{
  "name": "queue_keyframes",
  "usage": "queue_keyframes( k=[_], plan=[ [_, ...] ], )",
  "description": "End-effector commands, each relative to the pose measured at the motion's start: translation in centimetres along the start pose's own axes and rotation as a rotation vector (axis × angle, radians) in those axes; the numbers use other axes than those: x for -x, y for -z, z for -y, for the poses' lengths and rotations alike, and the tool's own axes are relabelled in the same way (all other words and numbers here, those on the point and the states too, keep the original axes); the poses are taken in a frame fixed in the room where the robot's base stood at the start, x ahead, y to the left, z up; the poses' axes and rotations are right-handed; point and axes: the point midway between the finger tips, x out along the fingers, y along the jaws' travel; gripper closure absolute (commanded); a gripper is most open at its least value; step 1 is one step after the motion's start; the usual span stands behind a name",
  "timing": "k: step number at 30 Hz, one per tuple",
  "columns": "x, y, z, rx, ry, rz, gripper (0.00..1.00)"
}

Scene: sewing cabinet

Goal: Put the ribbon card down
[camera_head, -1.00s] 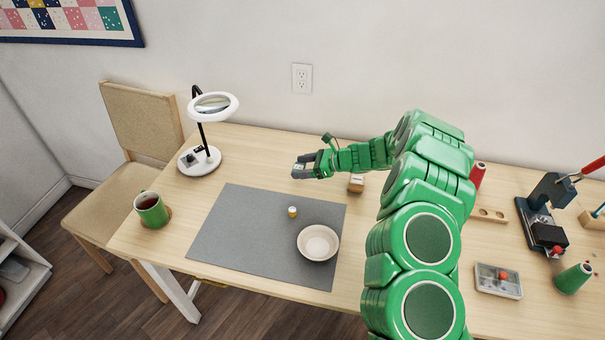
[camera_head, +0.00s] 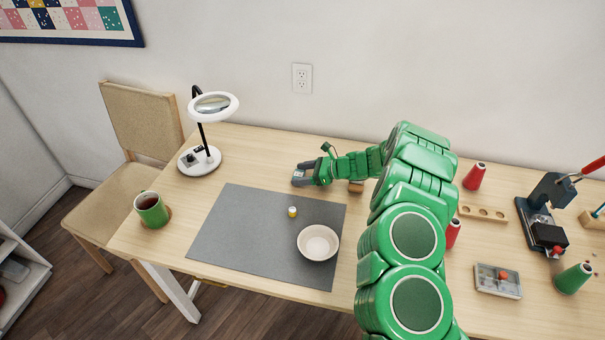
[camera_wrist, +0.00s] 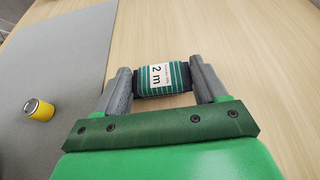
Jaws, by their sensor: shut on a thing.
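The ribbon card (camera_wrist: 163,79) is dark with green striped ribbon wound on it and a white label reading "2 m". It sits between the two grey fingers of my gripper (camera_wrist: 164,83) in the wrist view, touched from both sides. In the head view my gripper (camera_head: 300,176) is low over the bare table behind the grey mat, and the card is mostly hidden by the fingers. I cannot tell whether the card touches the tabletop.
The grey mat (camera_head: 235,235) holds a small yellow-sided spool (camera_head: 292,211) and a pale bowl (camera_head: 318,243). A magnifier lamp (camera_head: 199,160) stands to the left. A wooden block (camera_head: 356,187) is close under my arm. Bare table (camera_head: 262,150) lies between lamp and gripper.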

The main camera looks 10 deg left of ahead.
Motion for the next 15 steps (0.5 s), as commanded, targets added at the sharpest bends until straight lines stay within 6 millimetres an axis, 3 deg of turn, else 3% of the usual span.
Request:
queue_keyframes(
  k=[1,5,15],
  plan=[
    [-0.01,0.02,0.00,0.000,0.000,0.000,0.24],
    [-0.01,0.00,-0.01,0.000,0.000,0.000,0.04],
    [0.04,-0.13,-0.01,0.000,0.000,0.000,0.03]
  ],
)
